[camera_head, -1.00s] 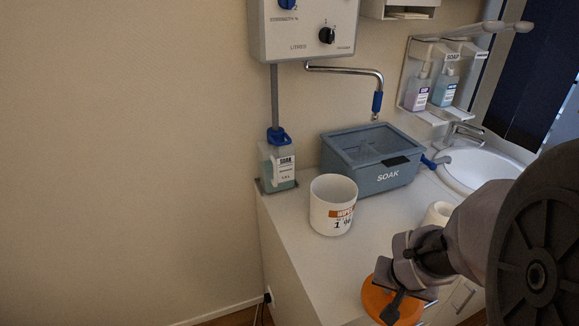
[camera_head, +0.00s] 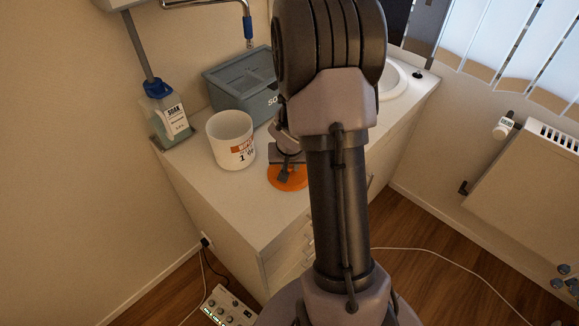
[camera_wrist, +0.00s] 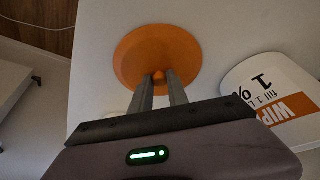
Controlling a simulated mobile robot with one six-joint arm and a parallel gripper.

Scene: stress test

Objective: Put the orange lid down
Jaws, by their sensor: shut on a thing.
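The orange lid (camera_head: 287,178) is a round disc over the white counter (camera_head: 238,207), right of the white tub in the head view. In the wrist view the lid (camera_wrist: 150,52) lies flat-side on, with a small knob at its middle. My gripper (camera_wrist: 162,78) is shut on that knob. In the head view my gripper (camera_head: 286,163) is partly hidden behind my arm. I cannot tell whether the lid touches the counter. The white tub (camera_head: 226,128) with an orange and white label stands open beside it; the tub (camera_wrist: 245,75) also shows in the wrist view.
A blue-grey SOAK box (camera_head: 233,98) stands behind the tub, near the sink (camera_head: 393,82). The counter's front left part is bare. Its front edge drops to a wooden floor with cables.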

